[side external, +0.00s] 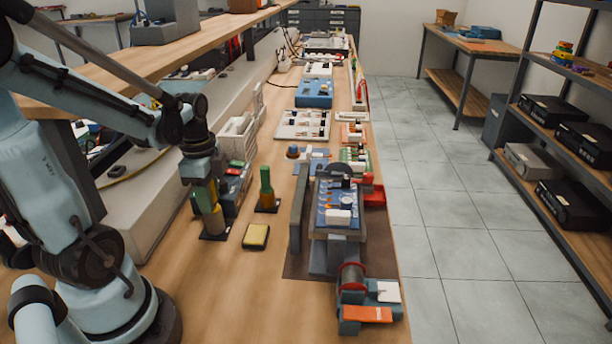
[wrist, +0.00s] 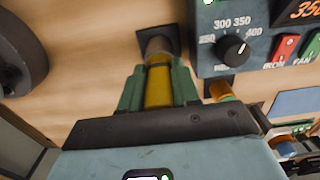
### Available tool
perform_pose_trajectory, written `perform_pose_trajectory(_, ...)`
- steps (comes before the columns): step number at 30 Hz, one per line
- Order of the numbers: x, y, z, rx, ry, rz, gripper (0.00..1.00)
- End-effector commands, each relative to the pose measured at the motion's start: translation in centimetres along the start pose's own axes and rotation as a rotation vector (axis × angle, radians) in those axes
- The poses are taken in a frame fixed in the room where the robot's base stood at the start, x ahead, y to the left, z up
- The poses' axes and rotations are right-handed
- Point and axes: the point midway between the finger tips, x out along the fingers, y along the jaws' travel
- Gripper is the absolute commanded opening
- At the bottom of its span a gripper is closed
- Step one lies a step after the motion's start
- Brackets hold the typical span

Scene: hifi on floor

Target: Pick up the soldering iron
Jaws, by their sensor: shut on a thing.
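My gripper (side external: 207,194) points down at the left of the bench, its green fingers closed around a yellow-handled tool, taken to be the soldering iron (side external: 215,222). In the wrist view my gripper (wrist: 158,90) has a finger on each side of the yellow handle of the soldering iron (wrist: 158,84). The grey lower part of the iron meets a black square base (wrist: 170,38). I cannot tell whether the iron is apart from that base. The fingers and wrist hide its upper end.
A dark soldering station (side external: 236,180) with a dial and switches stands close beside the gripper; its panel (wrist: 250,30) fills the wrist view's upper right. A green-handled tool (side external: 266,182) stands to the right. A yellow sponge (side external: 256,237) lies in front.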

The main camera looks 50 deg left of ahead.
Motion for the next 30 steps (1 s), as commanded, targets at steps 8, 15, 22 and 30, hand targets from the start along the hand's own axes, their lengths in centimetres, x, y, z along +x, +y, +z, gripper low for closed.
perform_pose_trajectory(8, 0.0, 0.0, 0.0, 0.0, 0.0, 0.0, 0.06)
perform_pose_trajectory(15, -0.7, 0.0, 0.0, 0.0, 0.0, 0.0, 0.06)
perform_pose_trajectory(22, -2.7, 0.0, 0.0, 0.0, 0.0, 0.001, 0.06)
perform_pose_trajectory(30, -5.5, 1.8, -1.9, 0.007, 0.001, 0.001, 0.06)
